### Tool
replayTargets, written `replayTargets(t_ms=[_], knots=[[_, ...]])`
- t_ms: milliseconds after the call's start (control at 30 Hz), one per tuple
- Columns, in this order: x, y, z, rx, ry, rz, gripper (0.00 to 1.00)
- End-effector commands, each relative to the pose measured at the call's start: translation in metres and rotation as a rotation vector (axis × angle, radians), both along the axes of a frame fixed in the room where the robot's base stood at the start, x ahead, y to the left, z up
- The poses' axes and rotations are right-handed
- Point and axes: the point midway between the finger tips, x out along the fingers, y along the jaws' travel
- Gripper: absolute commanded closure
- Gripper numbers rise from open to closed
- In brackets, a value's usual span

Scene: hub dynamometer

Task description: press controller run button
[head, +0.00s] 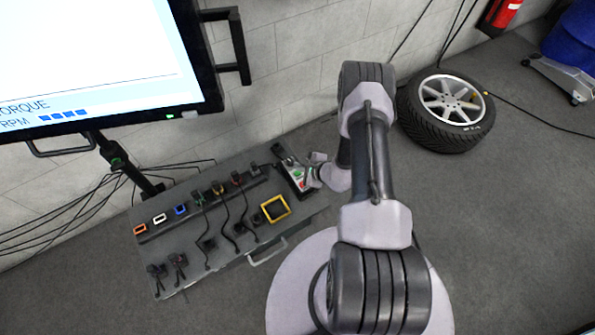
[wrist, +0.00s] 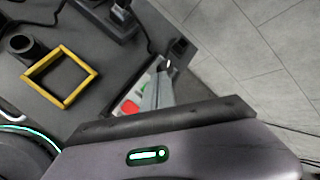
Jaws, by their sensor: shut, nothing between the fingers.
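The controller (head: 298,177) is a small light box with a green and a red button, at the right end of the grey bench. In the wrist view its pale face (wrist: 122,100) shows the red button (wrist: 130,107) and a sliver of the green button (wrist: 144,79). My gripper (wrist: 162,74) is shut and empty, with its fingers over the controller beside the green button. The fingers hide part of the controller's face, and I cannot tell whether they touch it. In the head view my wrist is right beside the controller, and the fingertips are hard to make out.
A yellow square frame (head: 275,208) lies on the bench (head: 222,262) near the controller. Several cables and coloured connectors cover the bench to the left. A large monitor (head: 100,55) stands at upper left. A wheel (head: 447,110) lies on the floor at right.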

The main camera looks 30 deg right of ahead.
Motion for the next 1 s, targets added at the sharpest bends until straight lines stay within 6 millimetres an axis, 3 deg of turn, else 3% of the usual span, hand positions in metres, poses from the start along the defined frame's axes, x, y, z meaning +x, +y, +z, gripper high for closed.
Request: replayTargets(t_ms=[333,1000], knots=[[0.000,0.000,0.037,0.000,0.000,0.000,1.00],[0.000,0.000,0.036,0.000,0.000,0.000,1.00]])
